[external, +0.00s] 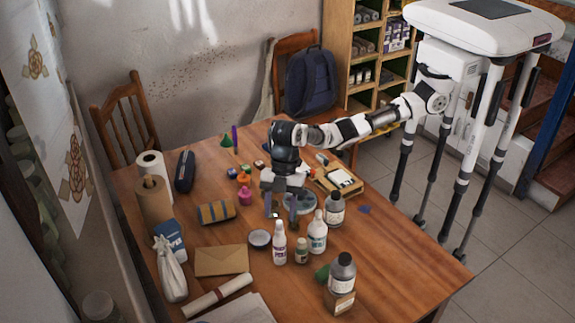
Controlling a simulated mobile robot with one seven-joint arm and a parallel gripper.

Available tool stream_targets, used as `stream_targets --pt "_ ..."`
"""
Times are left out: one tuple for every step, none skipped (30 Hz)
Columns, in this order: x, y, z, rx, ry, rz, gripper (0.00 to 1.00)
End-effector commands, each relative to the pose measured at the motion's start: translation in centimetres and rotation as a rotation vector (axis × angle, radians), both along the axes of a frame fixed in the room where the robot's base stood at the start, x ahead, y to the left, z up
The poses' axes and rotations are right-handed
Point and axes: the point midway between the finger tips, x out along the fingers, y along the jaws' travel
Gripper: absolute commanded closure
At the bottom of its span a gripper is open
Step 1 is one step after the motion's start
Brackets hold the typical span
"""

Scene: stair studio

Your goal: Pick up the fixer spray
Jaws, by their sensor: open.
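Several bottles stand upright on the wooden table, and their labels are too small to read, so I cannot tell which is the fixer spray. There is a white bottle with red lettering (280,248), a white bottle with a green label (317,238), and a small bottle (301,251) between them. A grey bottle with a dark cap (335,211) stands behind, and another grey bottle (342,274) stands nearer the front right. My gripper (281,216) points down, open, just behind the white bottles. I see nothing held between its fingers.
A round grey dish (301,204) lies beside my gripper. The table's right side (410,255) is clear. Chairs stand behind.

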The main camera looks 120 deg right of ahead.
Motion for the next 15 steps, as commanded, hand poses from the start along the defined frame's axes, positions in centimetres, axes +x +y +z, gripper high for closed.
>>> stream_targets --pt "0.1 0.2 -0.3 -0.001 0.002 0.000 0.51" --pt "0.2 0.3 -0.5 -0.001 0.003 0.000 0.51" --pt "0.3 0.5 -0.9 -0.001 0.002 0.000 0.51" --pt "0.4 0.7 -1.3 -0.002 0.004 0.001 0.51" --pt "0.6 0.9 -1.7 -0.002 0.004 0.001 0.51" --pt "0.8 1.1 -2.2 -0.001 0.004 0.000 0.51" --pt "0.9 1.3 -2.7 -0.002 0.003 0.000 0.51" --pt "1.0 1.4 -3.1 -0.001 0.003 -0.001 0.51" --pt "1.2 1.6 -3.6 -0.001 0.003 -0.001 0.51" --pt "1.3 1.7 -3.9 0.000 0.002 -0.001 0.51" --pt "1.3 1.7 -4.1 0.000 0.002 -0.001 0.51" --pt "1.4 1.8 -4.4 -0.001 0.001 0.000 0.51" --pt "1.4 1.8 -4.5 -0.001 0.001 0.000 0.51" --pt "1.5 1.9 -4.5 -0.001 0.001 0.000 0.51" --pt "1.5 1.9 -4.6 0.000 0.000 0.000 0.51"
